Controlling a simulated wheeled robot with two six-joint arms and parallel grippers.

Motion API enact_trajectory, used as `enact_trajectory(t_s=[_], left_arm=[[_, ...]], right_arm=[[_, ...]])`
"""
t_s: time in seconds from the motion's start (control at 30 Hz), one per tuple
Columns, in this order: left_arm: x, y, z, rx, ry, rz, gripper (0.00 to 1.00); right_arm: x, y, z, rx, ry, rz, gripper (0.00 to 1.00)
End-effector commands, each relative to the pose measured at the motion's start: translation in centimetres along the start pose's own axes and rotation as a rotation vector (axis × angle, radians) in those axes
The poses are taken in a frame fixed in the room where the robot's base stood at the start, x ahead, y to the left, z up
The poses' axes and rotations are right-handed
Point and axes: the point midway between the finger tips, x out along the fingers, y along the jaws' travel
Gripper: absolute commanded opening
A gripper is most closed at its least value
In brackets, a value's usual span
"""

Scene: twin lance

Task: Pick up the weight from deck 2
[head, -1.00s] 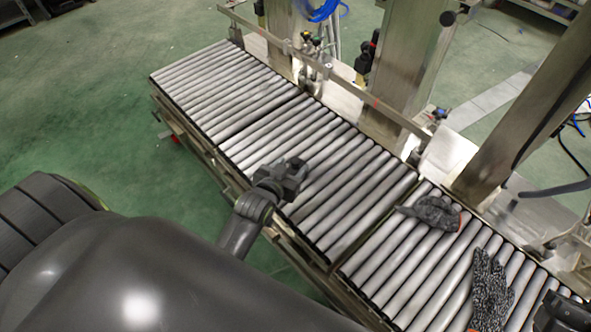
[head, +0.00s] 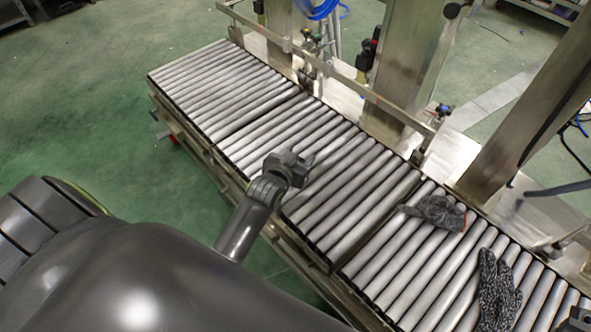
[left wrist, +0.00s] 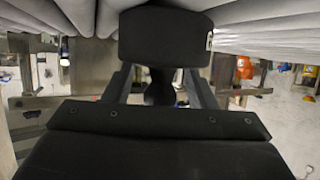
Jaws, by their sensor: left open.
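In the left wrist view a dark block with a narrow neck (left wrist: 160,38), which looks like the weight, sits against the rollers, which fill the top of that picture. Its neck lies between the two open fingers of my left gripper (left wrist: 160,88), with gaps on both sides. In the head view my left gripper (head: 290,168) is over the near edge of the middle roller section (head: 345,190). The weight cannot be told apart from the dark gripper there. A dark part, probably of my right gripper (head: 578,321), shows at the bottom right corner; its fingers cannot be made out.
Two dark knitted gloves lie on the right roller section, one farther back (head: 437,212) and one nearer (head: 497,287). A metal rail (head: 350,85) and steel posts (head: 412,65) stand along the far side. The left rollers (head: 215,85) are clear.

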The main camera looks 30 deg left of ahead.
Motion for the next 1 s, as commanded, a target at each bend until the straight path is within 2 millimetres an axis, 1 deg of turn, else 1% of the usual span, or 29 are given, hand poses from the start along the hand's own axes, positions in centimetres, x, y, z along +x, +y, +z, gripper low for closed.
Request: enact_trajectory(t_s=[0.17,0.2,0.57,0.6,0.83,0.87,1.0], left_arm=[[0.00,-0.01,-0.02,0.000,-0.001,0.000,0.51],[-0.01,-0.02,-0.01,0.000,-0.001,0.000,0.48],[-0.02,-0.01,0.01,0.000,-0.001,0.000,0.01],[-0.02,-0.01,0.01,0.000,-0.001,0.000,0.00],[-0.03,0.00,0.02,0.000,-0.001,0.000,0.00],[-0.03,0.04,-0.37,0.000,0.008,0.001,0.00],[-0.03,0.04,-0.35,0.000,0.007,0.001,0.00]], right_arm=[[0.05,0.01,-0.03,0.000,0.001,0.000,0.00],[0.06,0.01,-0.03,0.000,0.001,0.000,0.00],[0.05,0.01,0.00,0.000,-0.001,0.000,0.00],[0.05,0.01,0.00,0.000,-0.001,0.000,0.00],[0.05,0.02,0.01,0.000,-0.001,0.000,0.00],[0.08,0.02,0.00,0.000,-0.001,0.000,0.00],[0.07,0.03,0.00,0.000,-0.001,0.001,0.00]])
